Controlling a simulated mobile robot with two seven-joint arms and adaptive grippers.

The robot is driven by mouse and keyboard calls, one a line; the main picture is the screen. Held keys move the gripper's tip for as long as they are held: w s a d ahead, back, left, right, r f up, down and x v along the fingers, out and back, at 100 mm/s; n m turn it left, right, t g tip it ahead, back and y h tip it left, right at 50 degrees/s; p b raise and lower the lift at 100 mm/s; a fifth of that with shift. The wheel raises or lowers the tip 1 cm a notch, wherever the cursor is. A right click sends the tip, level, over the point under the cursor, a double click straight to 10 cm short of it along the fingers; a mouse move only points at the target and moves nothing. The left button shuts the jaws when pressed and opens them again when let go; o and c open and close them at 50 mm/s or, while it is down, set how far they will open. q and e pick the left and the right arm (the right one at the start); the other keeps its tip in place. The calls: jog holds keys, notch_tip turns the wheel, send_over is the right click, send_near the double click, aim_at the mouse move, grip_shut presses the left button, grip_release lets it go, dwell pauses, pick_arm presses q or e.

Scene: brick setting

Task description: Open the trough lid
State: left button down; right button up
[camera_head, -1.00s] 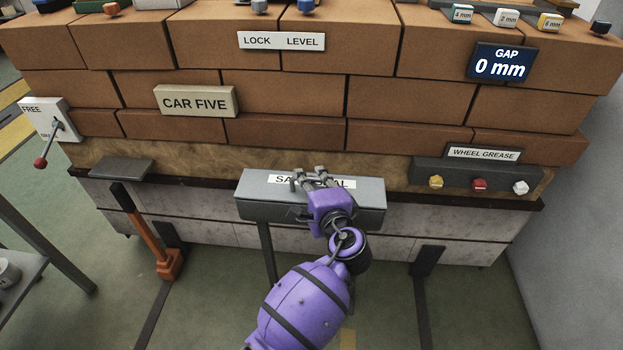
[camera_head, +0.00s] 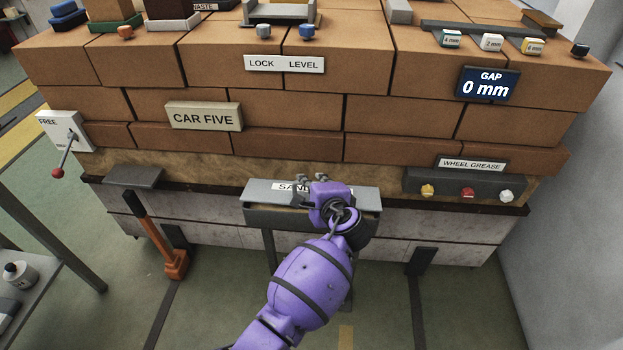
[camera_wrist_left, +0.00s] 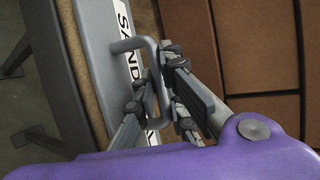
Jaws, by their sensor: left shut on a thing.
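The grey trough lid (camera_head: 262,189) carries a white label, partly hidden by my left gripper (camera_head: 312,179). In the left wrist view the lid (camera_wrist_left: 97,25) has a grey bar handle (camera_wrist_left: 150,45). My left gripper (camera_wrist_left: 158,80) is shut on this handle, its fingers on either side of the bar. The lid stands partly raised. Between it and the grey trough (camera_head: 262,218) a narrow brown strip of sand (camera_wrist_left: 76,75) shows. Much of the trough's inside is hidden by the lid and my purple wrist. My right gripper is out of view.
A brick wall rises behind the trough. An orange-headed hammer-like tool (camera_head: 158,240) leans at the left, and a lever (camera_head: 66,156) sits further left. A wheel grease panel (camera_head: 460,186) with knobs is at the right. Floor in front is mostly free.

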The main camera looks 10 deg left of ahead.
pick_arm(q)
jog(key=w+r+g+p, duration=0.1)
jog(key=p, duration=0.1)
jog(key=r+p, duration=0.1)
jog(key=shift+w+d+r+m+g+h+p, duration=0.15)
jog(key=shift+w+r+m+g+h+p, duration=0.15)
jog(key=shift+w+g+p, duration=0.1)
jog(key=shift+w+p, duration=0.2)
jog(key=shift+p, duration=0.1)
jog(key=shift+w+g, duration=0.15)
jog(key=shift+g, duration=0.35)
jog(key=shift+w+f+p, duration=0.1)
jog(key=shift+f+p, duration=0.1)
jog(key=shift+p, duration=0.15)
jog(key=shift+w, duration=0.1)
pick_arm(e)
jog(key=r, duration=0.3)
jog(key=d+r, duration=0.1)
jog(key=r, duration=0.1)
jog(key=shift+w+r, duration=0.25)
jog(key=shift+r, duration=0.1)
pick_arm(q)
jog(key=shift+w, duration=0.1)
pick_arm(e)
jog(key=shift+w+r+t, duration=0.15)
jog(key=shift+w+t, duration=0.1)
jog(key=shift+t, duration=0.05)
